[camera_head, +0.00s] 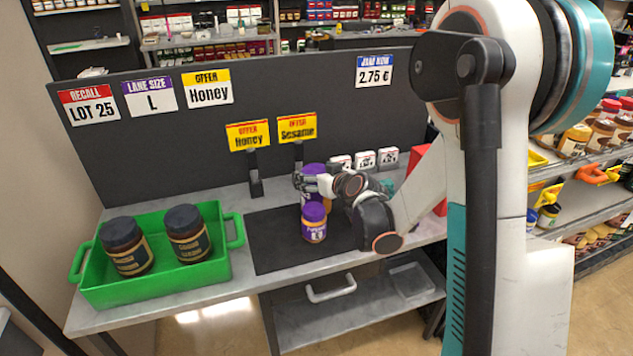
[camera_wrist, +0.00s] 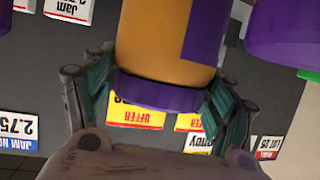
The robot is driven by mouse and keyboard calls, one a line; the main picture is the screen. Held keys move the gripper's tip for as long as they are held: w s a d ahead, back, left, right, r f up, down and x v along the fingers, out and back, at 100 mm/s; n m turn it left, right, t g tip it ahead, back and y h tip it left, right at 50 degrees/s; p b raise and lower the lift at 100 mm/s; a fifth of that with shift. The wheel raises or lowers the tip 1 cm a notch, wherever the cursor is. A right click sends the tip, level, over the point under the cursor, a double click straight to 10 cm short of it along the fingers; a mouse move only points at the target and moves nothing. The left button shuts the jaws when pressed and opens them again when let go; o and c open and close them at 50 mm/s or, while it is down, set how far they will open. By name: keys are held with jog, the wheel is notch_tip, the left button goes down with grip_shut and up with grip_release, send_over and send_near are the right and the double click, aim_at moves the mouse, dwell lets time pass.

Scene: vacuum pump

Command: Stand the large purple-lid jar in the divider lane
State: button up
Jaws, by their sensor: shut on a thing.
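The large purple-lid jar (camera_head: 314,171) stands upright or nearly so at the back of the dark mat (camera_head: 275,251), partly hidden by my gripper (camera_head: 318,184). In the wrist view, which is upside down, its purple lid (camera_wrist: 158,91) and orange body (camera_wrist: 155,40) show between my fingers. My gripper is shut on it near the lid. Whether its base touches the mat is hidden. A smaller purple-lid jar (camera_head: 314,224) stands just in front on the mat. Two dark dividers, left (camera_head: 255,181) and right (camera_head: 298,155), carry yellow offer signs to the left and behind.
A green tray (camera_head: 155,292) holding two dark-lid jars (camera_head: 126,246) (camera_head: 188,233) sits at the left. White price tags (camera_head: 364,160) and a red object (camera_head: 427,180) are at the back right. A dark panel (camera_head: 300,95) closes the rear. The mat's front left is clear.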

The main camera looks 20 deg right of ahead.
jog(key=shift+f, duration=0.5)
jog(key=o, duration=2.1)
